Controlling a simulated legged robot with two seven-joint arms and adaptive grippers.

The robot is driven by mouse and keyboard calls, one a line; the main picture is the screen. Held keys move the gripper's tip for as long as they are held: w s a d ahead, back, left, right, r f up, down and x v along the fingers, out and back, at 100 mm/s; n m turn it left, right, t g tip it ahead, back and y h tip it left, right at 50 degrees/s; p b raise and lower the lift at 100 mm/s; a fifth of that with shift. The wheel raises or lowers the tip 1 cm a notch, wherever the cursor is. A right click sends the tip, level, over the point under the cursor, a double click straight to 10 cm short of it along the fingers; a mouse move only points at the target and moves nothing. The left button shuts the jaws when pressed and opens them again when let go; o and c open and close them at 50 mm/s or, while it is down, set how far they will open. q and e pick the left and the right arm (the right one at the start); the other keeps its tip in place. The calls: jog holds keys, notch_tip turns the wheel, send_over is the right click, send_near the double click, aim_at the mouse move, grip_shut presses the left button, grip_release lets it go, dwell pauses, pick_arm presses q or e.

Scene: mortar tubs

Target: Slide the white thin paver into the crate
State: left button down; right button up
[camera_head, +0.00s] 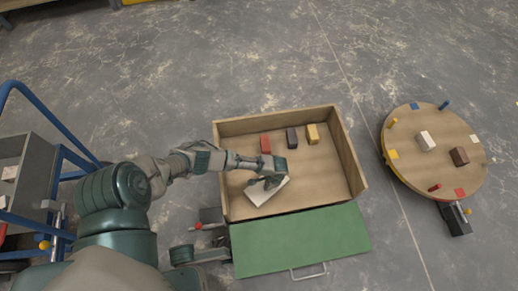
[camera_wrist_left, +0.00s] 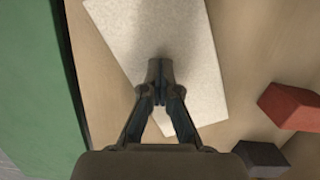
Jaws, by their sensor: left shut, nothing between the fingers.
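The white thin paver (camera_head: 262,194) lies on the floor of the wooden crate (camera_head: 354,158), in its front left part. It also shows in the left wrist view (camera_wrist_left: 190,60), flat on the wood. My left gripper (camera_head: 272,183) is over the paver with its fingers pointing down at it. In the left wrist view the fingertips (camera_wrist_left: 160,82) are closed together, with the paver behind them and nothing between them. Whether the fingertips touch the paver I cannot tell.
In the crate's back part stand a red block (camera_head: 265,144), a dark block (camera_head: 292,137) and a yellow block (camera_head: 313,134). A green panel (camera_head: 300,240) with a handle lies along the crate's front. A round table (camera_head: 435,170) with blocks and pegs stands at right.

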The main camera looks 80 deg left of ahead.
pick_arm(q)
jog(key=shift+s+d+f, duration=0.1)
jog(key=shift+d+f, duration=0.15)
jog(key=shift+f, duration=0.05)
jog(key=shift+w+r+p, duration=0.2)
jog(key=shift+r+p, duration=0.3)
jog(key=shift+r, duration=0.25)
notch_tip(320, 180, up, 11)
jog(key=w, duration=0.2)
jog(key=shift+a, duration=0.15)
